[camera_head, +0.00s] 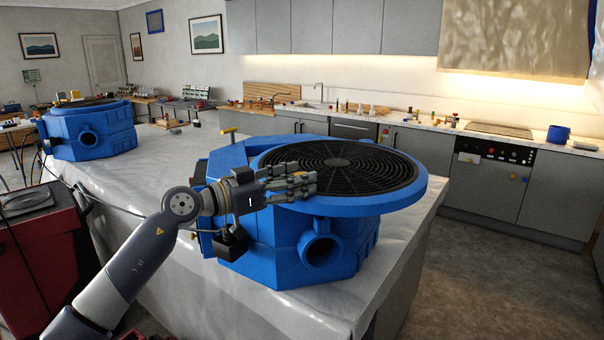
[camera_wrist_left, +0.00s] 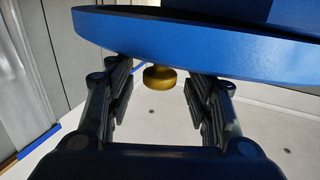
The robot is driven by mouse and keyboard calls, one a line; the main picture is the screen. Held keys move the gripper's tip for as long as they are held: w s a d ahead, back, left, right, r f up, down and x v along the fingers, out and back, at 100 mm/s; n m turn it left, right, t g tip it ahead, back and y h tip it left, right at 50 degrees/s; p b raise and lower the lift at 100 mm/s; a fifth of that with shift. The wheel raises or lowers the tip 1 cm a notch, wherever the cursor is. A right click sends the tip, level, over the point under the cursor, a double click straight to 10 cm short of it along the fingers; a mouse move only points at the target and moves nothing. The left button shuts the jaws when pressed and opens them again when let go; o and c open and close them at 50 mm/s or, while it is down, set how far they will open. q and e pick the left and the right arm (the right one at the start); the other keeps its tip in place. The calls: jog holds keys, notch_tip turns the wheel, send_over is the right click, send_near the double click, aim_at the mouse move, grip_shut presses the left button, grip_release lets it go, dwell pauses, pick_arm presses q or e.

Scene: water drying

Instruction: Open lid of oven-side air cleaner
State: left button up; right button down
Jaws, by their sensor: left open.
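The oven-side air cleaner (camera_head: 290,245) is a blue faceted housing with a round port on its front. Its lid (camera_head: 405,196) is a blue disc with a black round grille, lying over the top and overhanging the housing at the right. My left gripper (camera_head: 314,184) is at the lid's near left edge, fingers pointing right. In the left wrist view the lid's blue rim (camera_wrist_left: 200,48) crosses the top. A brass knob (camera_wrist_left: 160,77) shows below it, between the open fingers of my left gripper (camera_wrist_left: 160,92); I cannot tell whether they touch it. My right gripper is out of view.
A second blue air cleaner (camera_head: 92,140) stands at the far left of the white counter (camera_head: 180,195). A red cabinet (camera_head: 45,255) stands at the lower left. An oven (camera_head: 493,165) and kitchen cabinets line the back wall. The floor at the right is clear.

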pick_arm(q)
jog(key=shift+x, duration=0.9)
grip_shut()
